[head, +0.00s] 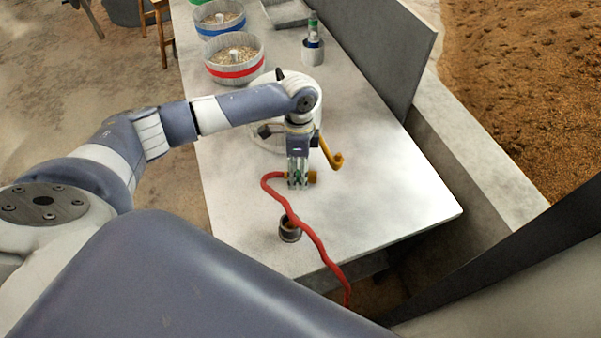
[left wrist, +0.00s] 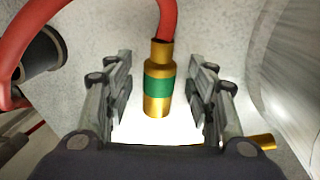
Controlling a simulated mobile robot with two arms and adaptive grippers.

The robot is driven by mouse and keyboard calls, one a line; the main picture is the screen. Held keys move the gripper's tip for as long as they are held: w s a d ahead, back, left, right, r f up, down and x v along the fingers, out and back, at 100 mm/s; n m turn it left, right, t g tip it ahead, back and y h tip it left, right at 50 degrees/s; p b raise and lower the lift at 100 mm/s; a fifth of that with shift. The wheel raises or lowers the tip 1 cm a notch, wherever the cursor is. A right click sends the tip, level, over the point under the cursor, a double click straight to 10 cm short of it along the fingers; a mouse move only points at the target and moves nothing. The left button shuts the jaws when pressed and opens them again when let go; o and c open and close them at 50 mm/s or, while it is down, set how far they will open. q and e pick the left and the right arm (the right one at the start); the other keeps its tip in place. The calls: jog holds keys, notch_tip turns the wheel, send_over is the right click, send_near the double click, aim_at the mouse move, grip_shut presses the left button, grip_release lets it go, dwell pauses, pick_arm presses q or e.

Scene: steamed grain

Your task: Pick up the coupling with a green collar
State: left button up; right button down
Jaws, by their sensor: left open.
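The coupling (left wrist: 157,88) is a brass cylinder with a green collar, fixed to the end of a red hose (left wrist: 168,20). In the left wrist view it lies between the open fingers of my left gripper (left wrist: 160,95), with a gap on each side. In the head view my left gripper (head: 298,184) points down over the coupling (head: 312,177), and its fingers hide part of it. The red hose (head: 305,228) runs from the coupling across the table to the front edge. My right gripper is not in view.
A small dark cylindrical fitting (head: 289,230) stands on the table (head: 390,200) under the hose. A white round vessel with a yellow pipe (head: 332,155) stands just behind my gripper. Banded grain trays (head: 235,72) and a green-topped bottle (head: 312,28) are farther back.

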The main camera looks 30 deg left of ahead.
aim_at(298, 171)
pick_arm(q)
jog(key=shift+f, duration=0.15)
jog(key=shift+c, duration=0.6)
grip_shut()
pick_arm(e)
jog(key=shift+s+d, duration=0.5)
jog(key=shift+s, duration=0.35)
pick_arm(q)
jog(key=shift+r, duration=0.35)
notch_tip(298, 171, up, 9)
jog(key=shift+f+b, duration=0.2)
jog(key=shift+b, duration=0.4)
jog(key=shift+r, duration=0.45)
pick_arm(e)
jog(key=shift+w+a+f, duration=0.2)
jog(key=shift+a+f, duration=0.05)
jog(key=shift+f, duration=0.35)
